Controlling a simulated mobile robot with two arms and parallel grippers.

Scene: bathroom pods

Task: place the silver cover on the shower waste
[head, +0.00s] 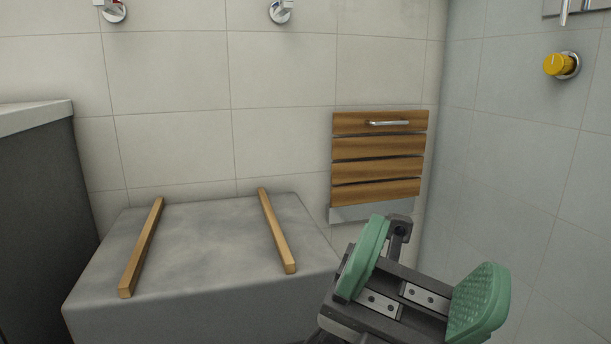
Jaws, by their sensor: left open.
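My left gripper (424,276) is in the lower right of the head view, with two green padded fingers spread wide apart. It is open and nothing shows between the pads. It is in front of the tiled corner, to the right of a grey block. The silver cover is not in view. The shower waste is not in view, and the floor cannot be seen. My right gripper is not in view.
A grey block (205,245) with two wooden strips (142,248) (277,230) on top stands at the left. A slatted wooden panel (379,158) with a metal handle is on the back wall. A yellow knob (559,65) sticks out of the right wall. A dark cabinet (38,220) stands far left.

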